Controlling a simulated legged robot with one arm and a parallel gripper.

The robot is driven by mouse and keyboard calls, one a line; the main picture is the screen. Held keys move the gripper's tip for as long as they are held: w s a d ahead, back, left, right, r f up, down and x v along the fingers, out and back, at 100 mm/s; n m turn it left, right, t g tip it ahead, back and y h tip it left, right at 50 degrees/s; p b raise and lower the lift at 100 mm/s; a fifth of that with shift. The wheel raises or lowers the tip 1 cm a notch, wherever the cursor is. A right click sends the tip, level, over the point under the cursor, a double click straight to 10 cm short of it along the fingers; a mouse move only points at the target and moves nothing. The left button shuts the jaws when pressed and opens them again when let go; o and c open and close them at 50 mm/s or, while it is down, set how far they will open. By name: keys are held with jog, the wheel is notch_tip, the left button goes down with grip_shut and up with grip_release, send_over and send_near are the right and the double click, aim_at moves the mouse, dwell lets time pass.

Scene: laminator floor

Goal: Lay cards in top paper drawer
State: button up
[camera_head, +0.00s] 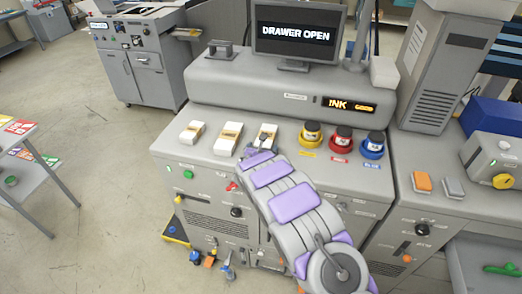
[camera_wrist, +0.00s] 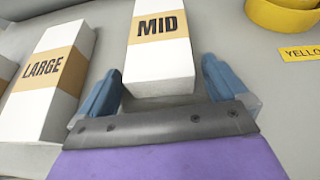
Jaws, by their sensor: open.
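A white pack with a tan band lettered MID (camera_wrist: 160,62) lies on the grey machine top. It also shows in the head view (camera_head: 269,130), partly behind my gripper. My gripper (camera_wrist: 163,84) is open, its two blue fingers on either side of the near end of the MID pack; I cannot tell whether they touch it. In the head view my gripper (camera_head: 258,150) is small and partly hidden by my arm. A pack lettered LARGE (camera_wrist: 50,70) lies to the left, also in the head view (camera_head: 229,138). A third pack (camera_head: 192,132) lies further left. I cannot make out the paper drawer.
Yellow (camera_head: 311,134), red (camera_head: 341,139) and blue (camera_head: 373,145) ink pots stand right of the packs. A monitor (camera_head: 294,35) reads DRAWER OPEN. An INK panel (camera_head: 348,105) is lit behind. A table (camera_head: 20,180) stands left, with clear floor between.

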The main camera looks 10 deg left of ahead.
jog(key=shift+s+r, duration=0.1)
jog(key=b+v, duration=0.1)
jog(key=v, duration=1)
jog(key=shift+s+r, duration=0.15)
jog(key=shift+s, duration=0.25)
